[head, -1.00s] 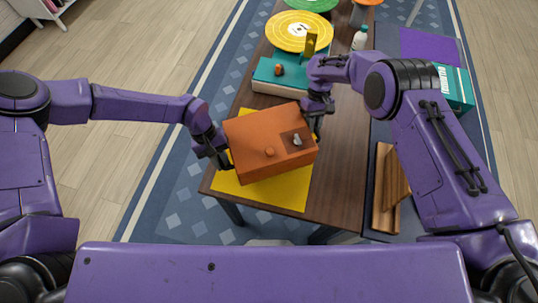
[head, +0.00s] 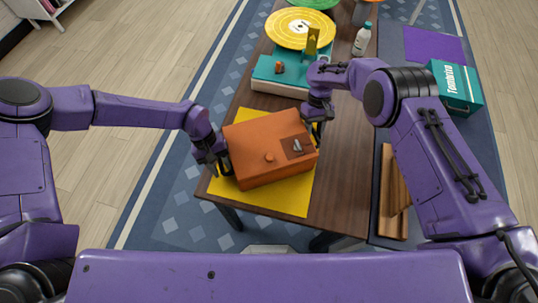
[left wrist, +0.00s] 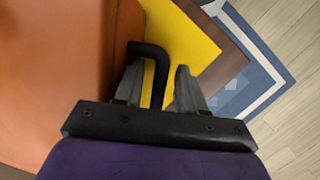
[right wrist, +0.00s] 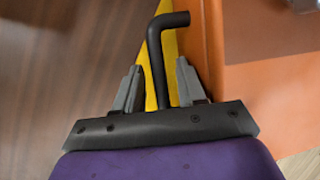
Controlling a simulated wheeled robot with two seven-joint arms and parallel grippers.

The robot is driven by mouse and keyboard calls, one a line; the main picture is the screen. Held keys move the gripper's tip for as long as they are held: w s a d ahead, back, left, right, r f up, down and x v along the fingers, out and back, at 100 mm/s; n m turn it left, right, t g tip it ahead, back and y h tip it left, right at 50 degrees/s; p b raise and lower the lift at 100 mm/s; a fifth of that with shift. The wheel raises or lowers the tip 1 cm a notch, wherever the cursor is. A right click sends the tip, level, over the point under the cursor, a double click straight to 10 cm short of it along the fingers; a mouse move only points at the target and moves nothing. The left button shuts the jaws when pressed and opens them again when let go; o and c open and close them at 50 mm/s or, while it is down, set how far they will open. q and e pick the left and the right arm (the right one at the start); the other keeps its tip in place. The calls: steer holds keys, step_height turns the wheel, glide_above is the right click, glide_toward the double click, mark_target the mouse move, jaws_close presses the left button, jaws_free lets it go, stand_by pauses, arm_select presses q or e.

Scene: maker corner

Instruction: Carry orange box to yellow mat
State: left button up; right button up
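The orange box (head: 262,140), with a small knob and a dark patch on top, sits over the yellow mat (head: 295,198) on the wooden table. Mat shows behind, left and in front of it; its underside is hidden. My left gripper (head: 220,165) is at the box's left side. In the left wrist view its fingers (left wrist: 158,88) stand apart around a black bent handle (left wrist: 150,50), with gaps. My right gripper (head: 319,128) is at the right side. In the right wrist view its fingers (right wrist: 157,85) are also spread around a black handle (right wrist: 156,50), with gaps.
To the right are a teal box (head: 457,85), a purple mat (head: 433,45) and a wooden stand (head: 390,190). The table right of the mat is bare.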

steer(key=shift+a, duration=0.1)
steer(key=shift+w+r, duration=0.1)
steer(key=shift+r, duration=0.15)
arm_select(q)
steer(key=v, duration=0.8)
arm_select(e)
steer(key=v, duration=1.1)
steer(key=shift+r, duration=0.25)
